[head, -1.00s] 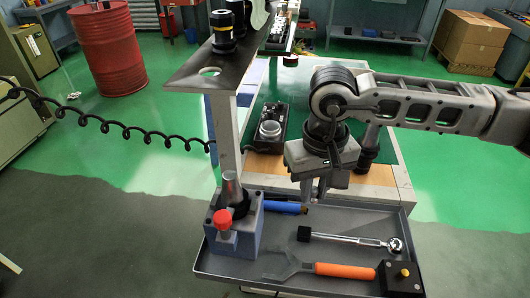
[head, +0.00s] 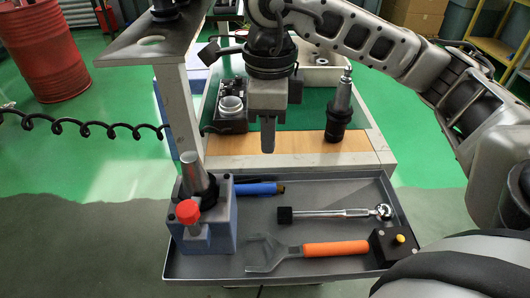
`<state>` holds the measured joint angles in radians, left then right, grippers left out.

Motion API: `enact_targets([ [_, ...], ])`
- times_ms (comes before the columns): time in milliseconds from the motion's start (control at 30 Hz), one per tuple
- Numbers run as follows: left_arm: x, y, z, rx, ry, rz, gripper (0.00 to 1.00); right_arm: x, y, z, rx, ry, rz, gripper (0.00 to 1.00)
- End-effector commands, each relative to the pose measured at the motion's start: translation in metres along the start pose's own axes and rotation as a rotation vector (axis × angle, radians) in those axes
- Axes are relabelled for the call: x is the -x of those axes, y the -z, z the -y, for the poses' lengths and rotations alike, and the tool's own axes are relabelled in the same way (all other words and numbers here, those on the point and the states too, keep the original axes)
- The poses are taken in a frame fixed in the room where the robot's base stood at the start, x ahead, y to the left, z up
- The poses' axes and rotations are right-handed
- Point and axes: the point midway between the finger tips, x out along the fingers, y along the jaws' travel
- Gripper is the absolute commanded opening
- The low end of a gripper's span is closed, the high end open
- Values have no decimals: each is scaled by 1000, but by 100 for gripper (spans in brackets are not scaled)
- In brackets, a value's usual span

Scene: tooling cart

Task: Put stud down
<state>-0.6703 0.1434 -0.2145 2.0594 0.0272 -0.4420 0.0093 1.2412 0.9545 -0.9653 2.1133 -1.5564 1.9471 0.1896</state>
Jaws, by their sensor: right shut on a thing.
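My right gripper (head: 268,136) points down above the wooden front edge of the bench, just behind the grey tray (head: 295,180). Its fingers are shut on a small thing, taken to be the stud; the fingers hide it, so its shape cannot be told. A tapered tool holder (head: 339,105) with a bright metal tip stands upright on the bench to the gripper's right. My left gripper is not in view.
The tray holds a ratchet wrench (head: 340,212), an orange-handled spanner (head: 335,249), a blue-handled tool (head: 257,188) and a black box with a yellow button (head: 392,246). A dark shelf (head: 150,38) on a post rises at left. A black device (head: 228,112) sits behind.

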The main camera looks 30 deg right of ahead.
Motion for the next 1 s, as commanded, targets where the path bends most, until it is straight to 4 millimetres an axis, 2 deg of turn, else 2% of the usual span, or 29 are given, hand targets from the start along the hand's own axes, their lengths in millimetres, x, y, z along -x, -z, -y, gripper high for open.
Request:
enact_targets([
  [133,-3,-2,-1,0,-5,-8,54,0,8,1,-255,7,0,0],
  [267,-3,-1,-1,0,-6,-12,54,2,11,2,-365,8,-1,0],
  [367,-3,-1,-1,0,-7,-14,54,-2,10,13,-394,5,-2,0],
  [700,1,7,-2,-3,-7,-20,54,-35,-5,92,-395,5,-4,0],
  [800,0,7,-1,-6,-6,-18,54,-58,-8,108,-392,5,-7,0],
  [1000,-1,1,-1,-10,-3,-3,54,-84,-13,130,-389,6,-3,0],
])
